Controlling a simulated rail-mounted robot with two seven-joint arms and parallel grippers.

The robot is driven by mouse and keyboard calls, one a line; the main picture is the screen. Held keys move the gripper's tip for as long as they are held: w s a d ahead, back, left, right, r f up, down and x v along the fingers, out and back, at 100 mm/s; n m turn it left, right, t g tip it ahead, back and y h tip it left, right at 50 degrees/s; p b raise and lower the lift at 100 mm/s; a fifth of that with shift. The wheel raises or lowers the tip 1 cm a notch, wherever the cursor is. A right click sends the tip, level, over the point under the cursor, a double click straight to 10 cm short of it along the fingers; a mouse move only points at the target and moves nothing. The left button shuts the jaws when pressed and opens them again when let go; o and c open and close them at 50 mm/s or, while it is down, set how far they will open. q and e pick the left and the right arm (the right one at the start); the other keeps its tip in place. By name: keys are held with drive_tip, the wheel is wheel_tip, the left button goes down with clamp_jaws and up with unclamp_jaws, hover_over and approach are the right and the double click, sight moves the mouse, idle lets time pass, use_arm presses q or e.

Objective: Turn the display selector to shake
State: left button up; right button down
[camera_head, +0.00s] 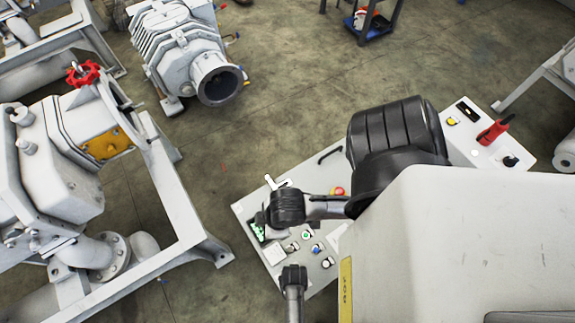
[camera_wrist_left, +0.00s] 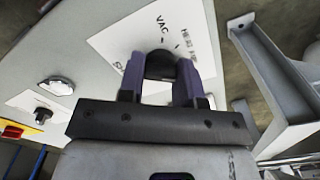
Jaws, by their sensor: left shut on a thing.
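In the left wrist view, the display selector is a dark knob (camera_wrist_left: 160,63) on a white label plate (camera_wrist_left: 205,35) with "VAC" and other partly hidden lettering. My left gripper (camera_wrist_left: 159,72) is shut on it, with one purple finger on each side. The knob's pointer and exact setting are hidden. In the head view, the control panel (camera_head: 243,207) lies in the lower middle, with my arm reaching over it. The jaws and selector are hard to make out there. My right gripper does not show.
The panel also carries a green button (camera_head: 306,235), a red button (camera_head: 338,191) and a black handle (camera_head: 330,153). Pump equipment on a grey frame (camera_head: 178,205) stands close on the left. Open floor lies behind the panel.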

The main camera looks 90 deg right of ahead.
use_arm(q)
drive_tip(key=m, duration=0.2)
drive_tip(key=shift+m+p, duration=0.4)
drive_tip(key=shift+m, duration=0.9)
drive_tip(key=o, duration=0.9)
drive_tip(key=shift+r+p, duration=3.5)
drive_tip(key=shift+r, duration=3.4)
